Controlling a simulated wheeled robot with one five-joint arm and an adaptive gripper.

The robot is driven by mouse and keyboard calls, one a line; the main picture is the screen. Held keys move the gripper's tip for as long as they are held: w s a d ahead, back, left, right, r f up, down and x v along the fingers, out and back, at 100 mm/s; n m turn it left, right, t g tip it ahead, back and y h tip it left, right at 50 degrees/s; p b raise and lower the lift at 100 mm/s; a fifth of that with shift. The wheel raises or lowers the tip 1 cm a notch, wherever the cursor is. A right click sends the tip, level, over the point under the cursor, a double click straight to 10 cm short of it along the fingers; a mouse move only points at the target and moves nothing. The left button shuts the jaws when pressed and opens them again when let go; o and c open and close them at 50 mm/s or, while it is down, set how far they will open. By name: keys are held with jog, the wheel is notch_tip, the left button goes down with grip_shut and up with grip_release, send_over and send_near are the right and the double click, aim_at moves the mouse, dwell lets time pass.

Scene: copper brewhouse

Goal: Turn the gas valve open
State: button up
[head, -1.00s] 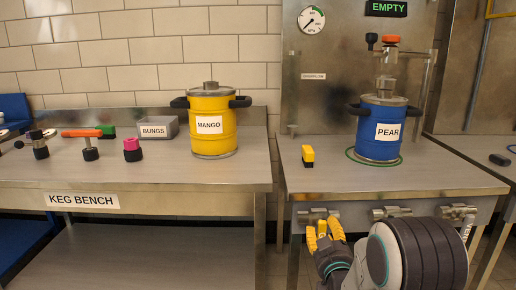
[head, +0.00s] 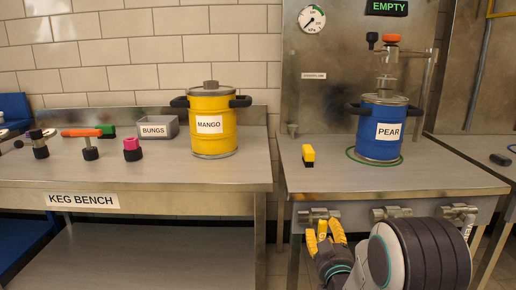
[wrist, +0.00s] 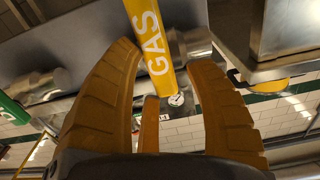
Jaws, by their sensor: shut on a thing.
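The gas valve's yellow handle, lettered GAS (wrist: 152,40), comes from the top of the wrist view down between my orange-yellow fingers. My gripper (wrist: 168,75) is shut on this handle. In the head view my gripper (head: 325,238) is just below the front edge of the right-hand bench, under the left metal valve body (head: 318,214). There the fingers and the handle are close in colour, so the handle's angle is hard to read.
Another valve body (head: 391,212) sits to the right along the bench edge. A blue PEAR keg (head: 376,145) stands above on the bench (head: 440,185). A round gauge (head: 311,19) and an EMPTY display (head: 386,8) are on the back panel. A yellow MANGO keg (head: 209,142) stands left.

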jog(key=s, duration=0.1)
jog(key=s+a, duration=0.1)
jog(key=s, duration=0.1)
jog(key=shift+s+a+f, duration=0.1)
jog(key=shift+f, duration=0.1)
jog(key=shift+s+d+r, duration=0.1)
jog(key=shift+s+d, duration=0.1)
jog(key=shift+s, duration=0.8)
jog(key=shift+r, duration=0.15)
notch_tip(320, 180, up, 16)
jog(key=g+p, duration=0.2)
jog(key=p, duration=0.6)
send_over(319, 233)
jog(key=s, duration=0.8)
jog(key=s+r+g+p, duration=0.6)
jog(key=s+r+p, duration=0.6)
jog(key=p, duration=0.5)
jog(key=s+d+r+g+p, duration=0.1)
jog(key=s+r+g+p, duration=0.5)
jog(key=s+r+p, duration=0.5)
jog(key=s+p, duration=0.5)
jog(key=p, duration=0.1)
jog(key=shift+s+r+g, duration=0.3)
jog(key=shift+s+r, duration=0.05)
jog(key=shift+w+f, duration=0.1)
jog(key=shift+f, duration=0.05)
